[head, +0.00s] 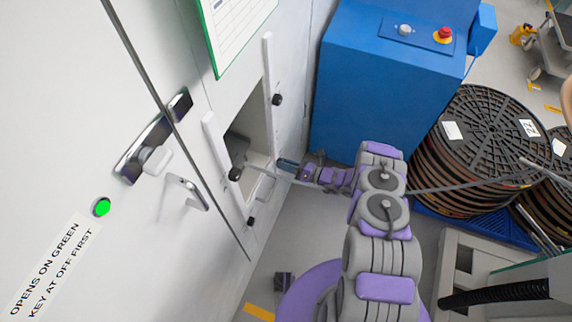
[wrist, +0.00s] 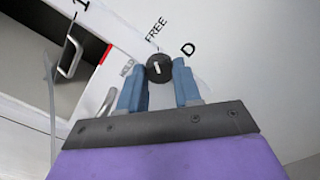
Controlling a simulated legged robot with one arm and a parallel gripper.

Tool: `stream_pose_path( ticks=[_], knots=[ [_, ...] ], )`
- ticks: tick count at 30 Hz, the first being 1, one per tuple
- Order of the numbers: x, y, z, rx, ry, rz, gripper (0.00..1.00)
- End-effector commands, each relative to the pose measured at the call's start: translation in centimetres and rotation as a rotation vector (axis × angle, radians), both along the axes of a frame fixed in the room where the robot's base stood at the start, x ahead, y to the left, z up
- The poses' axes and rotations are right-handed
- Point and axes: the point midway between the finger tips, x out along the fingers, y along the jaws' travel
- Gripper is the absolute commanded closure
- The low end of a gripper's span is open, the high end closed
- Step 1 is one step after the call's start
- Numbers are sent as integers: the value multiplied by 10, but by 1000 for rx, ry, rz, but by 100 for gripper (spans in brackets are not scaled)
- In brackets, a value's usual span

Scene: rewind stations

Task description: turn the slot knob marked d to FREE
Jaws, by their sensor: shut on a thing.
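The slot knob marked D (wrist: 158,68) is a small black round knob with a white pointer line, on a pale panel in the wrist view. The FREE label (wrist: 155,29) is above it, the HELD label (wrist: 127,68) to its left, and the letter D (wrist: 188,48) to its upper right. The pointer line stands nearly upright, its upper end towards FREE. My gripper (wrist: 160,84) has its two blue fingers on either side of this knob, shut on it. In the head view my gripper (head: 285,166) reaches the cabinet beside the opening; the held knob is not clear there.
Other black knobs (head: 277,99) sit around the cabinet opening (head: 258,125). A door handle (head: 188,190) and a green light (head: 102,207) are to the left. A blue box (head: 385,85) with a red button stands behind my arm, and cable reels (head: 490,130) are at right.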

Motion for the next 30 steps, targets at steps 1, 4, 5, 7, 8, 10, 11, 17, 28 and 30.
stream_pose_path(
  ticks=[1, 4, 5, 7, 8, 10, 11, 17, 28, 30],
  knots=[
    [2, -1, 1, 9, 26, -5, 97],
    [3, -1, 1, 29, 80, -5, 97],
    [3, -1, 1, 35, 95, -6, 97],
    [3, -1, 1, 45, 124, -6, 97],
    [3, -1, 1, 49, 133, -6, 97],
    [3, -1, 1, 56, 155, -6, 97],
    [3, -2, 1, 59, 162, -7, 97],
    [4, -2, 1, 69, 190, -8, 97],
    [5, -2, 1, 71, 194, -10, 97],
    [5, -2, 1, 70, 193, -10, 63]
  ],
)
